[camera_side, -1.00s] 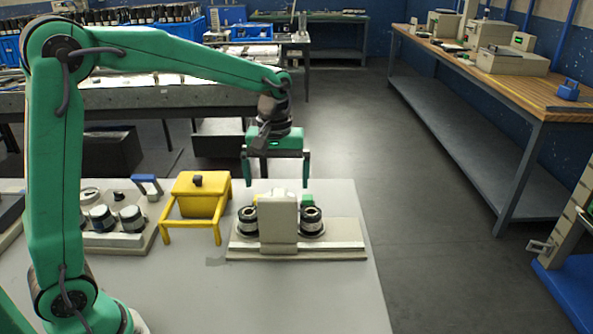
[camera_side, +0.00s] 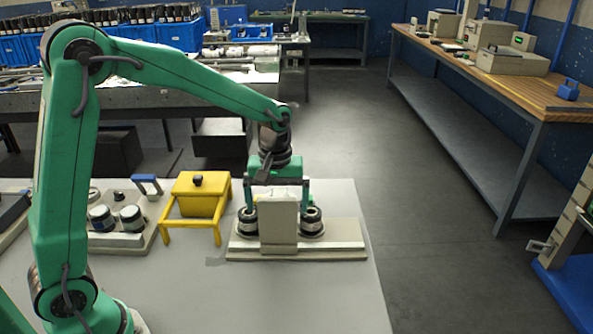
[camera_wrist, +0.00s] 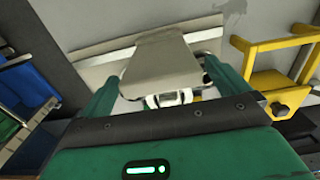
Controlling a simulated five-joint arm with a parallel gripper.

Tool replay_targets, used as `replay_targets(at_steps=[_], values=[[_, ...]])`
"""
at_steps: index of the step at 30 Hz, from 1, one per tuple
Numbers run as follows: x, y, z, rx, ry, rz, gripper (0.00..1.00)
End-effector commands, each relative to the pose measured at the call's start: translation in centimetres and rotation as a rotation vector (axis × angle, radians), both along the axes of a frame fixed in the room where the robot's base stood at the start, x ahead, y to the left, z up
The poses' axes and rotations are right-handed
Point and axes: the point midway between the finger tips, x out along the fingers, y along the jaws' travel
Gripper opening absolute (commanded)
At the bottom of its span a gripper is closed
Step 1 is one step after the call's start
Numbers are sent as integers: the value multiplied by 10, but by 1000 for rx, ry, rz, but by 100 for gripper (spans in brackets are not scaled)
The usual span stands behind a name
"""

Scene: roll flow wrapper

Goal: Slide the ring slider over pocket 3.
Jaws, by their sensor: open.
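The roll flow wrapper (camera_side: 345,243) is a beige base with an upright beige panel (camera_side: 279,226) at its middle. Two dark-and-white rolls (camera_side: 312,221) stand on either side of the panel. My gripper (camera_side: 278,207) points down behind the panel, fingers apart, with the fingertips low near the two rolls. In the wrist view the panel (camera_wrist: 160,66) lies between my spread fingers. A small white-and-dark part (camera_wrist: 175,97) shows just below the panel, partly covered by my gripper body. I cannot pick out the ring slider or pocket 3 with certainty; the area behind the panel is hidden in the side view.
A yellow stand (camera_side: 197,196) with a dark knob is left of the wrapper; it also shows in the wrist view (camera_wrist: 262,88). Farther left is a tray of rollers (camera_side: 121,238). The grey tabletop (camera_side: 300,295) in front is clear; its right edge is close to the wrapper.

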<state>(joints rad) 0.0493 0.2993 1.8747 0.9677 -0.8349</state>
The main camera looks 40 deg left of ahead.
Motion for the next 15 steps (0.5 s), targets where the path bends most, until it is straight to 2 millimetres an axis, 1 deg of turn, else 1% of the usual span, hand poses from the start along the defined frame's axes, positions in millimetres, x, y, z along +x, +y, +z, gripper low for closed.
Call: replay_targets(at_steps=[3,6,15], values=[[0,0,-11,0,1,0,100],[0,0,-15,0,1,0,100],[0,0,-17,0,0,0,100]])
